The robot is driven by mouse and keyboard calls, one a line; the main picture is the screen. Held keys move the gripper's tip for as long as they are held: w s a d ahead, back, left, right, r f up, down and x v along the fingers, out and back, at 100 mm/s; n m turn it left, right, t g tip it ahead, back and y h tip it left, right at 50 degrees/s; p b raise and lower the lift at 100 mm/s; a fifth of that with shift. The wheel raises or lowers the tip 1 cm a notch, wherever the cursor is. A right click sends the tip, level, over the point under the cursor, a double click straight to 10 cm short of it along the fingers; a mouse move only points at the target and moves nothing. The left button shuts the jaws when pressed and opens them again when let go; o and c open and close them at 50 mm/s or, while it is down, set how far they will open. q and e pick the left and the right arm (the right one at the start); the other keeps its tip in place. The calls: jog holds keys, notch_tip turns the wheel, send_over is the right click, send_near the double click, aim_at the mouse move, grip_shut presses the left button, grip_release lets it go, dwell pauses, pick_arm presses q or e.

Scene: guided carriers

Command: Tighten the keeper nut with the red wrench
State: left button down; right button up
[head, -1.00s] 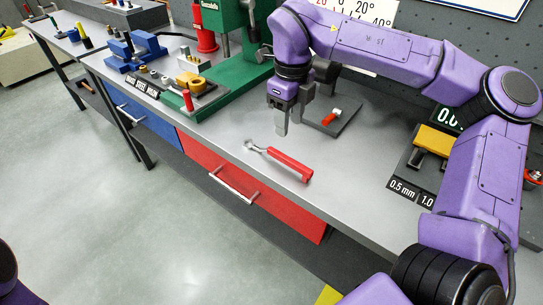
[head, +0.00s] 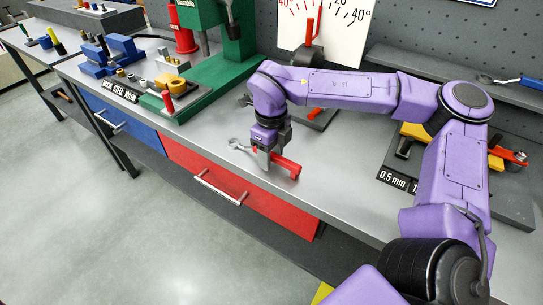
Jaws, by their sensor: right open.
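The red wrench (head: 289,167) lies on the grey bench top near its front edge, its silver head (head: 238,146) pointing left and its red handle to the right. My right gripper (head: 266,163) points down over the wrench, at the left part of the red handle. Its jaws are open, and the fingers hide part of the wrench; I cannot tell whether they touch it. A dark plate (head: 323,120) with a small red part stands behind my right arm, mostly hidden. I cannot make out the keeper nut for certain. My left gripper is not in view.
A green press (head: 205,85) and a tray of small parts stand to the left. A dial board (head: 340,22) with a red pointer stands behind. A blue-handled tool (head: 521,82) lies on the right shelf.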

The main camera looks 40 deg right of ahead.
grip_shut()
jog(key=shift+r, duration=0.1)
